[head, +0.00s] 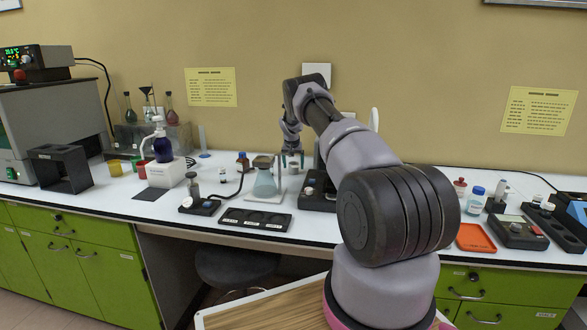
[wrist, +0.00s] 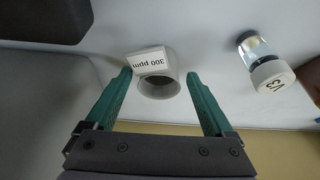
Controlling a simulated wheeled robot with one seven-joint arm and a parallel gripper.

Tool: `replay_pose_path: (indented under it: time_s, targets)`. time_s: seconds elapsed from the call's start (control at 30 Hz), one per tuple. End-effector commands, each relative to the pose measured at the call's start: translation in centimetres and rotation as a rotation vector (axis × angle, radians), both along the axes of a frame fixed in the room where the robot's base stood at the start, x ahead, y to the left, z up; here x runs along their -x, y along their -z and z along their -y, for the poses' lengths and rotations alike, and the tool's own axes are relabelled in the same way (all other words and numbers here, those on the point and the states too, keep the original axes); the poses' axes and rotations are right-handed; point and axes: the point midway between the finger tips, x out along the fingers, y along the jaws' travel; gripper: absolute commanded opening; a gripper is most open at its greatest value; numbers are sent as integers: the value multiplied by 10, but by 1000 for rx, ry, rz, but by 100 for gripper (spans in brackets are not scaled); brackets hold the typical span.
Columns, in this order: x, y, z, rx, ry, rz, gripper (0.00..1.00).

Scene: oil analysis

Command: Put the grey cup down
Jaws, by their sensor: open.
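The grey cup (wrist: 160,87) shows in the wrist view with a white "300 ppm" label. It appears to rest on the white bench top, with its round opening in view. My gripper (wrist: 158,74) is open, its two green fingers on either side of the cup with small gaps visible. In the head view my gripper (head: 291,155) is low over the back of the bench, right of the conical flask. The cup is small there and hard to make out between the fingers.
A vial labelled V3 (wrist: 262,60) lies right of the cup in the wrist view. In the head view, a conical flask (head: 265,183) and a black labelled tray (head: 255,220) are nearby. A dark device (head: 317,192) stands in front of my gripper. An orange tray (head: 476,238) is farther right.

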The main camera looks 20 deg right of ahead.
Motion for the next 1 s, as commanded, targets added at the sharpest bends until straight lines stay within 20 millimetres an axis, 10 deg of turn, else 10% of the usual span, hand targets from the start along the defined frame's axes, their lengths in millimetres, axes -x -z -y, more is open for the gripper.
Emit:
replay_pose_path:
  time_s: [0.67, 1.0]
  targets:
    - [37, -110, -22, -7, 1, 8, 87]
    - [115, -274, -73, -104, -8, 84, 87]
